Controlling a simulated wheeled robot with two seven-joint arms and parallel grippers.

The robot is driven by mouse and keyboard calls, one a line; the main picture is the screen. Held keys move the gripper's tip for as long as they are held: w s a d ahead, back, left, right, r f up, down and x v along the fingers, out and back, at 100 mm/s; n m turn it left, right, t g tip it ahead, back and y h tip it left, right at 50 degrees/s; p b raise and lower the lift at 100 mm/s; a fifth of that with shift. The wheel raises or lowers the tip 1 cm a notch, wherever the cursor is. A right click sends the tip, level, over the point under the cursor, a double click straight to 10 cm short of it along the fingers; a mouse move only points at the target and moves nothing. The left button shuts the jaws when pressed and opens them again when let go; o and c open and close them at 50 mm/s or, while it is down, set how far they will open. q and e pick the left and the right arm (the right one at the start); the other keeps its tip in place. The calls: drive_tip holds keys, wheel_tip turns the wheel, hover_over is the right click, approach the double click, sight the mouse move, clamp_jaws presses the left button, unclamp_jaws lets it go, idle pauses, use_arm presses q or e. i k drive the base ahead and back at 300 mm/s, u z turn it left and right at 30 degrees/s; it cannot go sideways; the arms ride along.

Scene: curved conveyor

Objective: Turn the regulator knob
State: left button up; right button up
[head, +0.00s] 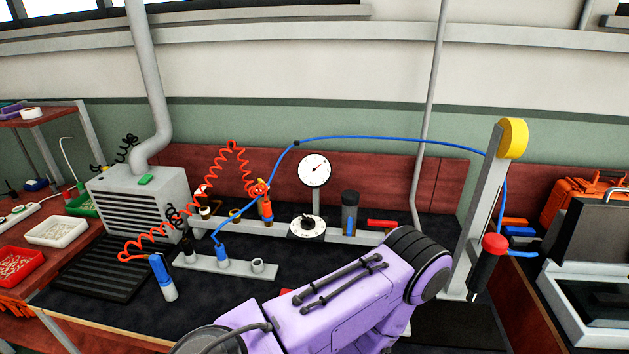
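The regulator knob (307,227) is a black knob on a round white dial, low on the bench's rear rail. A round white gauge (314,170) with a dark needle stands on a grey post just behind it. A purple arm link of mine crosses the lower middle of the head view, in front of and below the knob. The knob itself shows clear of the arm. Neither of my grippers can be seen, so their distance from the knob cannot be told.
A grey holder rail (222,264) lies in front. A blue hose (400,139) arches to a yellow-topped post (487,195) at right.

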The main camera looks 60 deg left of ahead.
sight(308, 223)
drive_tip(key=k, duration=1)
drive_tip(key=u, duration=1.15)
drive_tip(key=i, duration=0.35)
